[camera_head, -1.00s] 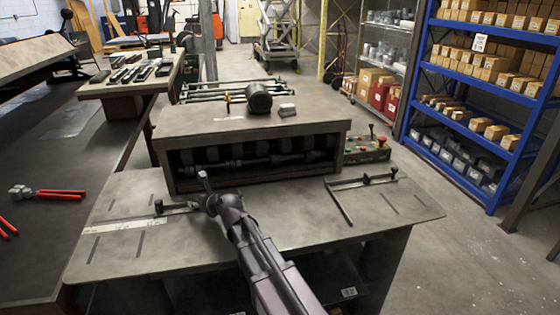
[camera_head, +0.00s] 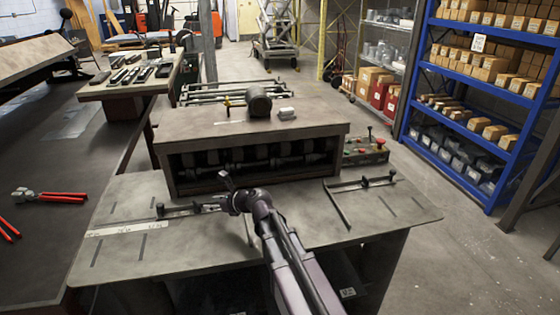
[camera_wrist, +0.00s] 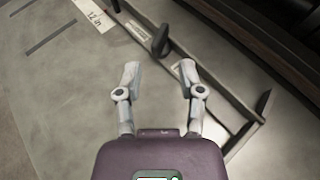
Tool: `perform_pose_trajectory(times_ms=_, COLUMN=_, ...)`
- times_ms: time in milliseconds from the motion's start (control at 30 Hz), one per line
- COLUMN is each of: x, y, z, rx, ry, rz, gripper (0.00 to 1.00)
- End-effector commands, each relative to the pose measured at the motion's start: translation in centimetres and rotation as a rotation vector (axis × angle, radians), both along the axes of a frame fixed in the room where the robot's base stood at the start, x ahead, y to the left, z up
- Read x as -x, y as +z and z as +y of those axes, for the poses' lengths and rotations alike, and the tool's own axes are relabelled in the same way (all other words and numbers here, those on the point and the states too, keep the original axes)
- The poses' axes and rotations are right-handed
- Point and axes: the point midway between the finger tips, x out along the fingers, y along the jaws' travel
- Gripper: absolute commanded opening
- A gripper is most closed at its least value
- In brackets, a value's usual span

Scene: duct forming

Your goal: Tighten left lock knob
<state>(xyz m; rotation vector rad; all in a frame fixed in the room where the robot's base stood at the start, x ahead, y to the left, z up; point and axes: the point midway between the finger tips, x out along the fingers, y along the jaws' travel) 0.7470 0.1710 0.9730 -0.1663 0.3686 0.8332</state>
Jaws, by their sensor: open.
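The left lock knob (camera_head: 160,209) is a small dark knob at the left end of the left guide bar on the machine's table. In the wrist view the dark knob (camera_wrist: 160,41) stands upright just beyond my fingertips, roughly in line with the gap between them. My gripper (camera_wrist: 159,75) is open and empty, its two grey fingers apart and not visibly touching the knob. In the head view my gripper (camera_head: 228,188) is right of the knob, above the bar's right part, which my wrist partly hides.
A second dark end (camera_wrist: 263,104) of the bar lies to the right in the wrist view. The machine housing (camera_head: 250,127) rises behind the table. A right guide with knobs (camera_head: 365,182) sits on the table's right side. The front table surface (camera_head: 130,255) is clear.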

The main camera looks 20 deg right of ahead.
Motion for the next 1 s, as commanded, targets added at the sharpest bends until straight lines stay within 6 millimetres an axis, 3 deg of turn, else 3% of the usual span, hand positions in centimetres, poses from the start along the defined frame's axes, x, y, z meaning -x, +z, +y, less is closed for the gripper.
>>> perform_pose_trajectory(times_ms=567, x=4.5, y=2.9, z=-4.9, rx=0.000, ry=-0.001, rz=0.000, gripper=0.50)
perform_pose_trajectory(times_ms=1000, x=1.7, y=6.8, z=-6.1, rx=-0.242, ry=-0.220, rz=-0.023, gripper=0.50)
